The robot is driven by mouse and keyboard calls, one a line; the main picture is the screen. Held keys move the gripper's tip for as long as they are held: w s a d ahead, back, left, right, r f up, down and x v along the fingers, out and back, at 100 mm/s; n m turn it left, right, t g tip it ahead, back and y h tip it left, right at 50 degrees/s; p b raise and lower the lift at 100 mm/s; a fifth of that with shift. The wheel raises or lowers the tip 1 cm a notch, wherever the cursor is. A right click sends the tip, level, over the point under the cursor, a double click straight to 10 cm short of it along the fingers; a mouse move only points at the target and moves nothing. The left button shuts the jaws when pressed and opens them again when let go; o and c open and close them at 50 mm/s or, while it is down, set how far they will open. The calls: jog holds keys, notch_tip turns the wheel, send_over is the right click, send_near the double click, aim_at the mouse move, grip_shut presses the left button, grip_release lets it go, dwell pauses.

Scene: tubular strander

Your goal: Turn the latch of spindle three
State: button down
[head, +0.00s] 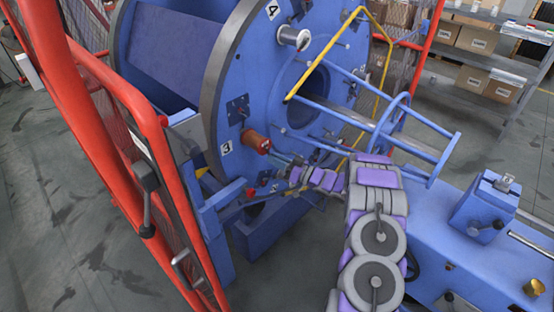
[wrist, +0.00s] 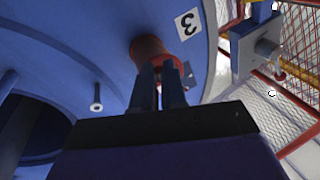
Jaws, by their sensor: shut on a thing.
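The latch of spindle three is a red-orange cylinder (head: 255,141) standing out from the blue disc (head: 222,80), beside the white label marked 3 (head: 226,148). In the wrist view the latch (wrist: 152,48) stands out from the blue face next to the label, which appears upside down (wrist: 188,23). My gripper (head: 270,151) reaches it from the lower right. Its two dark fingers (wrist: 159,68) are closed on the latch's near end, with a narrow gap between them. The fingers hide part of that end.
A label marked 4 (head: 272,10) and a silver cylinder (head: 294,38) sit higher on the disc. Red guard frames (head: 130,100) stand at the left. A yellow bar (head: 325,50) and blue hoop frame (head: 430,140) lie to the right. Open floor (head: 60,200) shows at far left.

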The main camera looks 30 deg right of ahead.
jog(key=shift+w+f+n+t+y, duration=0.45)
jog(key=shift+t+y, duration=0.25)
jog(key=shift+t, duration=0.3)
jog(key=c, duration=1.2)
grip_release()
jog(key=shift+d, duration=0.1)
jog(key=p+v, duration=0.3)
jog(key=v, duration=1.4)
jog(key=shift+s+d+f, duration=0.1)
jog(key=shift+f, duration=0.15)
